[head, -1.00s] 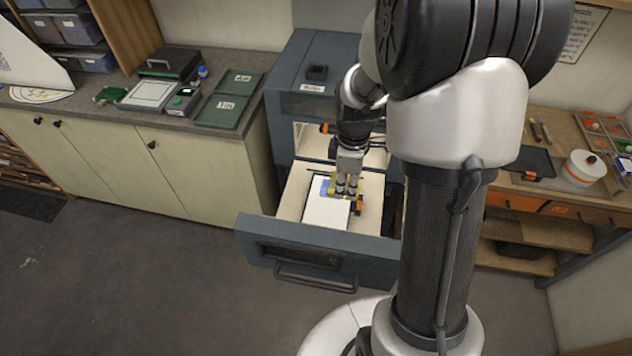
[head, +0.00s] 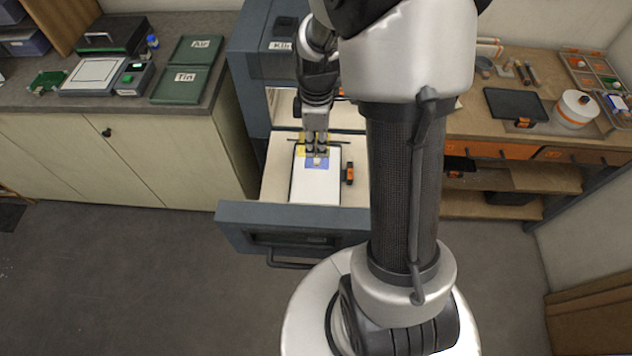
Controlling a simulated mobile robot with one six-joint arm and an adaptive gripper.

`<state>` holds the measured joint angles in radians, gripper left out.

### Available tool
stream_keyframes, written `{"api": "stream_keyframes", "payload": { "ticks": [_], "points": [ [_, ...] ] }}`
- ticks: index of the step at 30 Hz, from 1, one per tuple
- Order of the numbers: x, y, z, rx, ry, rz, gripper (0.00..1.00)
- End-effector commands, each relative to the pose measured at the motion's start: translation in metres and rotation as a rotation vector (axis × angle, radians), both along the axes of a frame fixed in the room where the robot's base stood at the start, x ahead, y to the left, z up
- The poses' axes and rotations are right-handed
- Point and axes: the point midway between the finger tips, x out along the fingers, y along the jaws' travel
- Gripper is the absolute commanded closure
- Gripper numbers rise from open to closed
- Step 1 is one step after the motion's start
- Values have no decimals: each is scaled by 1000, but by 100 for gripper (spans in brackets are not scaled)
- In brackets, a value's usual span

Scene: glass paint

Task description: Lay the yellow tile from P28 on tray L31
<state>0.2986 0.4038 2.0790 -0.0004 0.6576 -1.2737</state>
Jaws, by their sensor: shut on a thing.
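The yellow tile (head: 302,145) shows beside and behind the fingers of my gripper (head: 317,155). The gripper points down and is shut, apparently on this tile, though the fingers hide much of it. A white tray or board (head: 315,190) lies in the pulled-out drawer under the gripper. A blue patch (head: 310,164) shows on the white surface just in front of the fingertips. I cannot tell whether the tile touches the tray. I can read neither P28 nor L31.
The drawer (head: 275,183) of the grey kiln (head: 250,90) is open. A black-and-orange object (head: 349,171) lies right of the tray. Green trays (head: 180,86) are on the left counter. A black tray (head: 515,103) and a white canister (head: 576,108) are on the right bench.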

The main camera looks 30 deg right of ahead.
Motion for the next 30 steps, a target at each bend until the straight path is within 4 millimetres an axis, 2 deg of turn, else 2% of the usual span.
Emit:
{"api": "stream_keyframes", "payload": {
  "ticks": [1, 3, 18, 24, 30],
  "points": [
    [0, 0, -17, 0, 0, 0, 100],
    [0, 0, -32, 0, 0, 0, 100],
    [-1, 0, -128, 0, 0, 0, 100],
    [-1, 0, -148, 0, 0, 0, 100],
    [-1, 0, -154, 0, 0, 0, 100]
  ]
}}
